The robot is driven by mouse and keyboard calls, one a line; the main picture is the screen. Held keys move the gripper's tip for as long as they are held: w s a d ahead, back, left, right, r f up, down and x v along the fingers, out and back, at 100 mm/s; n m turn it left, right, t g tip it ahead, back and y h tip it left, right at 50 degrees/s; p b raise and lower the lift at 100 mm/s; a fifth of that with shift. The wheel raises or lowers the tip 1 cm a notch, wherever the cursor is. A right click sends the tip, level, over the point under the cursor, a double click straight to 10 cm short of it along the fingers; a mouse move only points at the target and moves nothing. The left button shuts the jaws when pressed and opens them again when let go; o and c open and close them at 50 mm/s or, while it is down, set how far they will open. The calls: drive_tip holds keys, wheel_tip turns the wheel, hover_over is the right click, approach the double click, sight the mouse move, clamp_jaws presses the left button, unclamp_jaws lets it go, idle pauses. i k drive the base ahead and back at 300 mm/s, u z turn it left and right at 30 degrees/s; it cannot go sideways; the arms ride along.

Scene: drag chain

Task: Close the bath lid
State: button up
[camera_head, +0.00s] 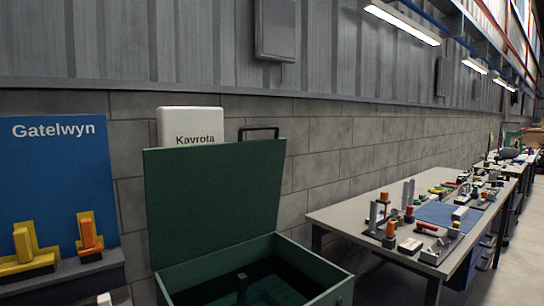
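The bath is a dark green box (326,277) at the bottom middle, cut off by the lower edge of the head view. Its green lid (215,205) stands raised at the back, nearly upright and tilted slightly. A dark handle (259,129) sticks up from the lid's top edge at the right. Inside the open bath, a small dark upright piece shows in the shadow. My gripper is not in this view, so its place relative to the lid cannot be seen.
A grey workbench (341,211) with many small parts and a blue mat (440,215) stands at the right. A blue Gatelwyn panel (60,170) with yellow and orange parts is at the left. A white Kavrota box (190,119) is behind the lid, against the block wall.

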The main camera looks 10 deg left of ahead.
sight(202, 199)
drive_tip(key=k, duration=0.5)
drive_tip(key=u, duration=0.55)
drive_tip(key=i, duration=1.45)
drive_tip(key=u, duration=0.35)
